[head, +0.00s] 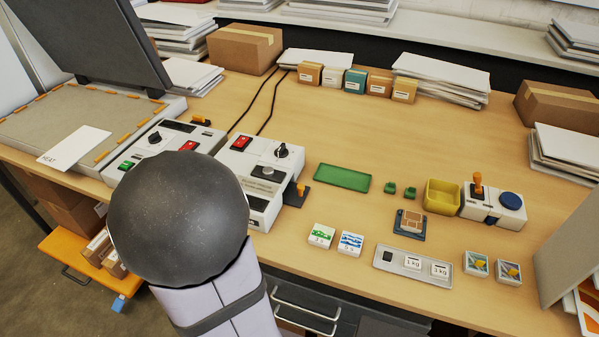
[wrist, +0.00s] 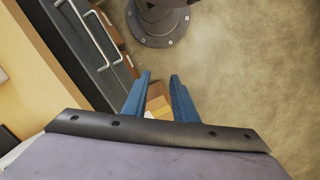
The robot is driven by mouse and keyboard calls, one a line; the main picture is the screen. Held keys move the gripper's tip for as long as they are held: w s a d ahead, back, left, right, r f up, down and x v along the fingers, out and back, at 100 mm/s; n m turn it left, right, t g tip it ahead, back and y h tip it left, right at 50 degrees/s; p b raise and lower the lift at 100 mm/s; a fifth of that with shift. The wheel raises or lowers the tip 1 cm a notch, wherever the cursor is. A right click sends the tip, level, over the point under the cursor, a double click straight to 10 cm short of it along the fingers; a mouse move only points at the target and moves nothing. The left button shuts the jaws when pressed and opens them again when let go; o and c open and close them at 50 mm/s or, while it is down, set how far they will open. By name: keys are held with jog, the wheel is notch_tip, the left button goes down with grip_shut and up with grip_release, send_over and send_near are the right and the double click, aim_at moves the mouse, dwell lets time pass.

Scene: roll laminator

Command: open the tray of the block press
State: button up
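No machine in view is plainly labelled as the block press. A small white unit (head: 493,207) with an orange lever (head: 477,185) and a round blue button (head: 512,200) stands at the right of the table. A yellow open-topped tray (head: 442,196) sits beside its left end; I cannot tell whether they are joined. My gripper (wrist: 160,82) shows in the wrist view with its two blue fingers apart and nothing between them. It points down toward the floor beside the table, away from the unit. In the head view my arm hides it.
Two white control boxes with red switches (head: 241,143) stand left of the table's middle. A green mat (head: 342,177), small blocks (head: 322,236) and a grey tray (head: 412,263) lie to the right. A grey upright panel (head: 572,235) bounds the right end. Drawer handles (wrist: 92,33) line the table front.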

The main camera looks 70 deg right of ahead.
aim_at(301, 186)
jog(key=s+d+r+m+p, duration=0.2)
jog(key=s+d, duration=0.1)
jog(key=d, duration=0.3)
jog(key=s+d+r+m+p, duration=0.2)
jog(key=s+d+m, duration=0.1)
jog(key=d, duration=0.4)
jog(key=s+d+r+m+t+p, duration=0.1)
jog(key=s+d+r+m+p, duration=0.1)
jog(key=d, duration=0.4)
jog(key=shift+s+d+r+m+h, duration=0.1)
jog(key=shift+s+d+m+h, duration=0.05)
jog(key=shift+s+m+h, duration=0.3)
jog(key=shift+h, duration=0.85)
jog(key=d, duration=0.2)
jog(key=d+r, duration=0.1)
jog(key=d, duration=0.1)
jog(key=w+d, duration=0.1)
jog(key=d, duration=0.2)
jog(key=shift+r, duration=0.15)
jog(key=w+d+r+m+t+h, duration=0.1)
jog(key=w+d+r+h, duration=0.1)
jog(key=d, duration=0.5)
jog(key=shift+r+h, duration=0.4)
jog(key=shift+r, duration=0.4)
jog(key=shift+f, duration=0.1)
jog(key=shift+p+x, duration=1.25)
jog(key=shift+x, duration=2.25)
jog(key=shift+s+a, duration=0.1)
jog(key=shift+c, duration=0.6)
grip_shut()
